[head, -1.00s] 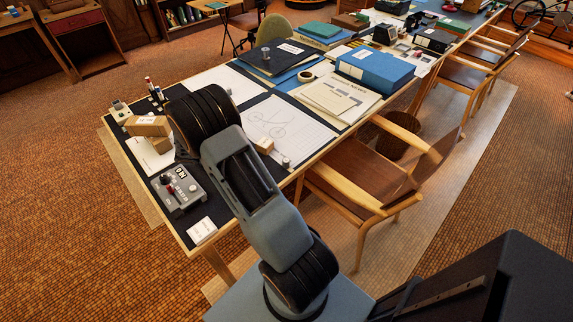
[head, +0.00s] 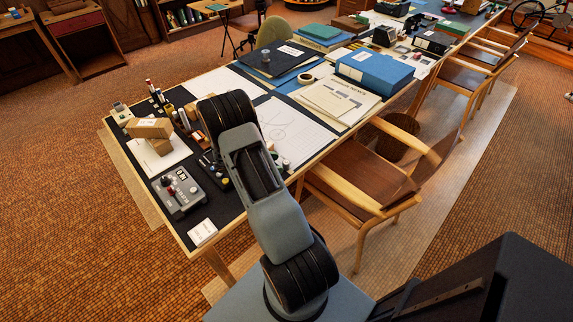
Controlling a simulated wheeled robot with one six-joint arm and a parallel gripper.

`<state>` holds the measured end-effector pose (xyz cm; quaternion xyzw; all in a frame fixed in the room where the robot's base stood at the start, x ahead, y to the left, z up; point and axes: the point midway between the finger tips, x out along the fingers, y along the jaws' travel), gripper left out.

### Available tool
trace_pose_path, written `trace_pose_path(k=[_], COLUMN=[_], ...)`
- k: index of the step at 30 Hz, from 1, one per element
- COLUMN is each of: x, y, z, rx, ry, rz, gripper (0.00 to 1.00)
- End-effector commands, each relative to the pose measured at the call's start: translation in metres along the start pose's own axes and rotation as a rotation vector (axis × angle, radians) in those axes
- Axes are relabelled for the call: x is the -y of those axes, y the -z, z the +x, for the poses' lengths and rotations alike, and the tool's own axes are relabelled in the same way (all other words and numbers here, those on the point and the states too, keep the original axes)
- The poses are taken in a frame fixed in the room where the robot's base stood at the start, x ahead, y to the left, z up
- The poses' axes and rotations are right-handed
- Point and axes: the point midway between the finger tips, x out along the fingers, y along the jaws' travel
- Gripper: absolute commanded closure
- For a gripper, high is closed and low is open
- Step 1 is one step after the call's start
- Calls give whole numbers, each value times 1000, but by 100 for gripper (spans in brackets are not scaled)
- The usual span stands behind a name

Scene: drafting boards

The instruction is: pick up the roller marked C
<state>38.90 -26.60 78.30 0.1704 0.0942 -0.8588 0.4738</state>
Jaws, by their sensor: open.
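I cannot make out a roller with a readable C mark. Several small cylinders (head: 277,157) stand at the right edge of the drawing sheet, just right of my arm; their marks are too small to read. Other small upright cylinders (head: 184,119) stand left of my arm, near the back edge of the desk. My arm reaches up over the near part of the desk (head: 220,212). My gripper is hidden behind my own arm links, so its jaws do not show.
A grey control box (head: 178,192) and a white card box (head: 202,232) sit at the near end. A cardboard box (head: 149,128) stands at the left. A blue box file (head: 375,70) lies farther along. Wooden chairs (head: 365,185) line the right side.

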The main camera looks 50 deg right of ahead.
Motion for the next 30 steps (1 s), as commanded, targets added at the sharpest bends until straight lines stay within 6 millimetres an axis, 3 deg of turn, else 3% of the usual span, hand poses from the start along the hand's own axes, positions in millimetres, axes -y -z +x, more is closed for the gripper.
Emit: trace_pose_path(k=[7,18,30], x=[-1,-1,-1], y=[-2,-2,-2], z=[31,37,37], rx=[0,0,0], ry=[2,0,0], rz=[0,0,1], gripper=[41,42,80])
